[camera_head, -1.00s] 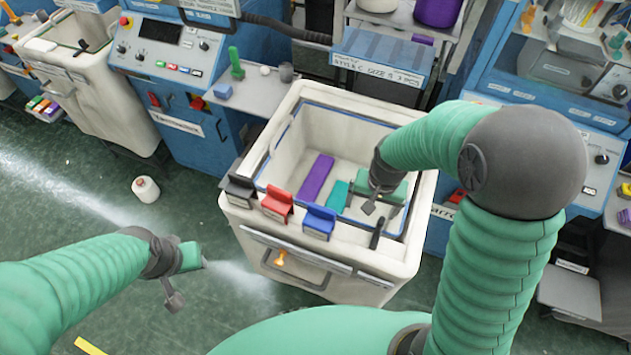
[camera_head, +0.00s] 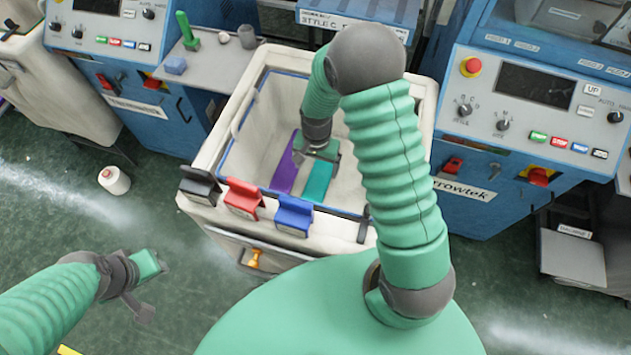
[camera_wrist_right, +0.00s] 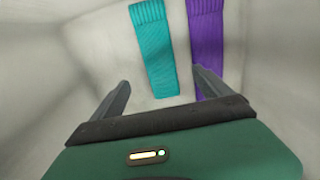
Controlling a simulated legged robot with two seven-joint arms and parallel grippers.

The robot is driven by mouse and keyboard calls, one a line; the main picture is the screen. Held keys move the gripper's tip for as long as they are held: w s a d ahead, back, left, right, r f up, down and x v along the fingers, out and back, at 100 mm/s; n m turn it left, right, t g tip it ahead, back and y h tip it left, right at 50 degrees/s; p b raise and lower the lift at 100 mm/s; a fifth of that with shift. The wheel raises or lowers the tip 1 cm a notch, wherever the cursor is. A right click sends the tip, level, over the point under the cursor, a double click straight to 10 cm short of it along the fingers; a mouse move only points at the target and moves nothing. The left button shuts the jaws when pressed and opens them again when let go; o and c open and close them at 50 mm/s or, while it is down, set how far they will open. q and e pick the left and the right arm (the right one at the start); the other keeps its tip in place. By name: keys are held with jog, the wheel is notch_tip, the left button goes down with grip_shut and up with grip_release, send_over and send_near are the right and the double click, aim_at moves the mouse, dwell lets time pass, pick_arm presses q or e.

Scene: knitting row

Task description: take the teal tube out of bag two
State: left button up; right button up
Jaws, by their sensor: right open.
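The teal tube (camera_head: 318,181) lies flat on the floor of the white bag (camera_head: 250,110), close beside a purple tube (camera_head: 286,168). In the right wrist view the teal tube (camera_wrist_right: 155,48) is ahead, with the purple tube (camera_wrist_right: 206,45) to its right. My right gripper (camera_head: 318,152) reaches down into the bag near the far end of the two tubes. Its fingers (camera_wrist_right: 163,92) are spread with nothing between them, and the teal tube's near end shows just beyond. My left gripper (camera_head: 150,268) hangs over the floor outside the bag; its jaws are too small to tell.
Black (camera_head: 200,186), red (camera_head: 243,198) and blue (camera_head: 294,215) clips sit on the bag's near rim. Blue machines (camera_head: 520,110) stand to the right. A white spool (camera_head: 114,180) lies on the green floor at left. The bag's walls surround my right gripper.

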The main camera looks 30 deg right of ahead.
aim_at(317, 183)
jog(key=f, duration=1)
jog(key=shift+d+f, duration=0.15)
jog(key=shift+d, duration=0.2)
jog(key=shift+w+a+f, duration=0.15)
jog(key=shift+f, duration=0.1)
jog(key=shift+r, duration=0.1)
jog(key=c, duration=1.4)
